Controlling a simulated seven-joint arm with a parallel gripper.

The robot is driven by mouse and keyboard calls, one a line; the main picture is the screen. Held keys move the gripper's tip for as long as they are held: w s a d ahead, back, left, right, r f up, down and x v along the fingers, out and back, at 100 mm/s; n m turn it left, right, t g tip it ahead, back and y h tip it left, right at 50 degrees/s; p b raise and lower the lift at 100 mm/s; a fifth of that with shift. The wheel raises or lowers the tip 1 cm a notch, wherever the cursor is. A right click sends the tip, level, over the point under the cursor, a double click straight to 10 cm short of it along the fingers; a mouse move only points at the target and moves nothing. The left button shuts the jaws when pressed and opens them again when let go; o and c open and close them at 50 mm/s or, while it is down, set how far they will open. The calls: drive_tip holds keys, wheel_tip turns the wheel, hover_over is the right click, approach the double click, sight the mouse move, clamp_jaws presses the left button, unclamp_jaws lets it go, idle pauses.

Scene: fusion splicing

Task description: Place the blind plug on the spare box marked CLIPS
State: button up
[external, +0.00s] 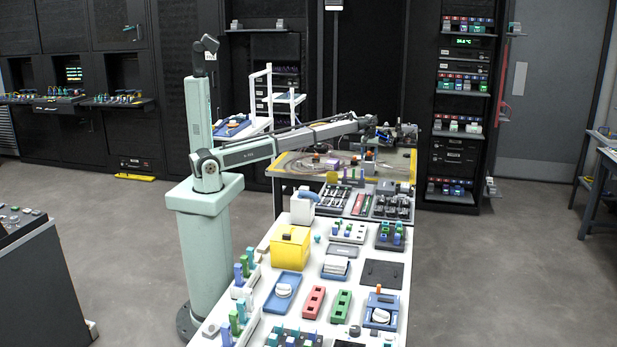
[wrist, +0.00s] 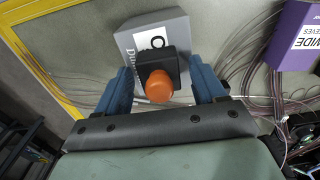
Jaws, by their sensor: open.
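The blind plug, a black block with an orange knob (wrist: 160,86), is between the two blue fingers of my gripper (wrist: 164,90) in the wrist view. The fingers stand apart on either side of it, with gaps. Under and behind the plug is a grey box (wrist: 133,43) with a white label; only a "C" and part of another word show, the rest is hidden by the plug. The plug appears to sit on this box. In the external view my gripper is over the far yellow-edged workbench, too small to make out its fingers.
A purple box (wrist: 292,38) labelled WIDE SLEEVES stands to the right in the wrist view. Thin cables (wrist: 252,100) lie loose on the bench around the grey box. A yellow edge (wrist: 38,70) runs along the left. A white table (external: 345,252) with trays and blocks is nearer the external camera.

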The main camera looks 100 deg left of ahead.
wheel_tip(320, 180, up, 12)
drive_tip(key=shift+r, duration=0.15)
idle(0.5)
